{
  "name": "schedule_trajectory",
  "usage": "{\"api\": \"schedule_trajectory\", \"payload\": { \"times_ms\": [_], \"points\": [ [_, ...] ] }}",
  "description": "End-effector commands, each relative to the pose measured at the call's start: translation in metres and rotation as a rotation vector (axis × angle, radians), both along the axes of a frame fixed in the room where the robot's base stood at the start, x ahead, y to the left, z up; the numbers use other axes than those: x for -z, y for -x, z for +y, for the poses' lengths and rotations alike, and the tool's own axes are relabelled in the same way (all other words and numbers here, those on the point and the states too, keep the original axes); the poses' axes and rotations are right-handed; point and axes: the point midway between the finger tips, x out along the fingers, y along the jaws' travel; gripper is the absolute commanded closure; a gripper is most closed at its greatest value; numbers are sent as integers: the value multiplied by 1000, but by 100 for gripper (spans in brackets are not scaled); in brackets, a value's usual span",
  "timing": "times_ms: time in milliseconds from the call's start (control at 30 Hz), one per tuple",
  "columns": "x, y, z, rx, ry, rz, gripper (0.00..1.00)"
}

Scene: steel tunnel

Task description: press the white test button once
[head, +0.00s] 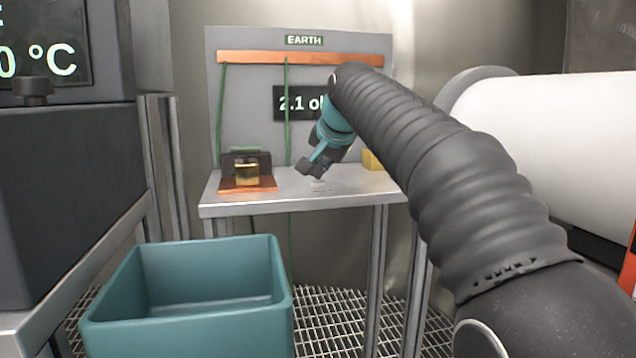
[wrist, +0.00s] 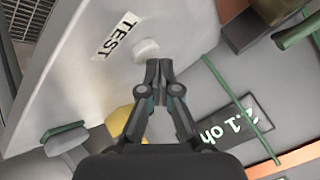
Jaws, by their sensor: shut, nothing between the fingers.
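The white test button (wrist: 146,49) is a small round knob on the grey tabletop, beside a label reading TEST (wrist: 117,36) in the wrist view. In the head view the button (head: 318,183) is small, just below my gripper. My gripper (wrist: 158,62) is shut and empty, its fingertips close to the button. I cannot tell whether they touch it. In the head view my gripper (head: 309,171) points down and left over the table (head: 300,203).
A panel marked EARTH (head: 304,40) stands behind, with a partly hidden display (head: 297,102), a copper bar and green wires. A brass block on a copper plate (head: 248,182) sits left. A yellow block (head: 371,160) sits right. A teal bin (head: 188,330) stands in front.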

Motion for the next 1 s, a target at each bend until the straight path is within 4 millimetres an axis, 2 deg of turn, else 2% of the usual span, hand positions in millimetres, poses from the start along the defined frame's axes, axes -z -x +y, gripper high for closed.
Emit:
{"api": "schedule_trajectory", "payload": {
  "times_ms": [1000],
  "points": [
    [9, 0, 0, 0, 0, 0, 100]
  ]
}}
